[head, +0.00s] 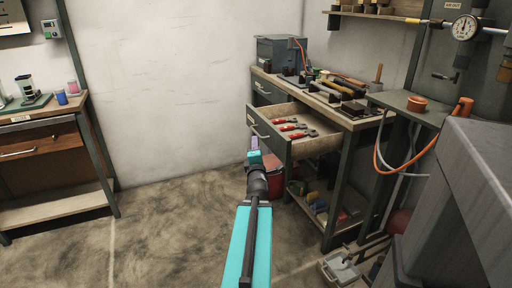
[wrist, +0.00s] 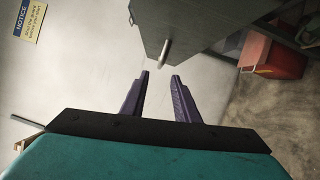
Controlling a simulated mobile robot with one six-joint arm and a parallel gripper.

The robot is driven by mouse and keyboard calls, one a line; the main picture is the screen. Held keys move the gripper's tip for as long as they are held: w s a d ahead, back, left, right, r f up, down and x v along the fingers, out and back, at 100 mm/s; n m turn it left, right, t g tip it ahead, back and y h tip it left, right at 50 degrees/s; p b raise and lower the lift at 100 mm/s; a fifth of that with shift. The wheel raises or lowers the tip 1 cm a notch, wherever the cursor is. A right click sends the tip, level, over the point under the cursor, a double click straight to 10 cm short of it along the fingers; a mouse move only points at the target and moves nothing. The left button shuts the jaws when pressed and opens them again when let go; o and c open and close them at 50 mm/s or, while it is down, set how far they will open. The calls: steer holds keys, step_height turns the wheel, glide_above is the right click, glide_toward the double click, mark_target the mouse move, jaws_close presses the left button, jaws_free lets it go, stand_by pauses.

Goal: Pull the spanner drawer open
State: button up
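A grey-fronted drawer (head: 268,138) in the bench at the right stands pulled out, with red-handled tools (head: 294,127) inside; whether they are spanners I cannot tell for sure. Its bar handle (head: 257,130) faces left. Another drawer (head: 267,92) behind it, with its own handle, looks shut. My gripper (head: 254,144) is below and just left of the open drawer's front. In the wrist view its purple fingers (wrist: 160,75) are apart with nothing between them. A handle (wrist: 164,54) on a grey front lies just beyond the fingertips, apart from them.
The workbench top (head: 350,122) carries tools and a grey box (head: 281,52). A red bin (head: 272,181) stands under the drawer. A grey machine (head: 470,175) is close at right. Another bench (head: 40,115) stands at left. Open floor (head: 160,230) lies between.

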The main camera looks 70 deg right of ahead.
steer(key=p, duration=0.4)
steer(key=shift+w+a, duration=0.1)
steer(key=shift+w, duration=0.1)
steer(key=p, duration=0.5)
steer(key=shift+a, duration=0.25)
steer(key=s+a+p, duration=0.1)
steer(key=p, duration=0.5)
steer(key=shift+a+p, duration=0.15)
steer(key=shift+p, duration=0.25)
steer(key=shift+s+a+f+p, duration=0.15)
steer(key=shift+s+a+p, duration=0.15)
steer(key=shift+p, duration=0.8)
steer(key=shift+w, duration=0.1)
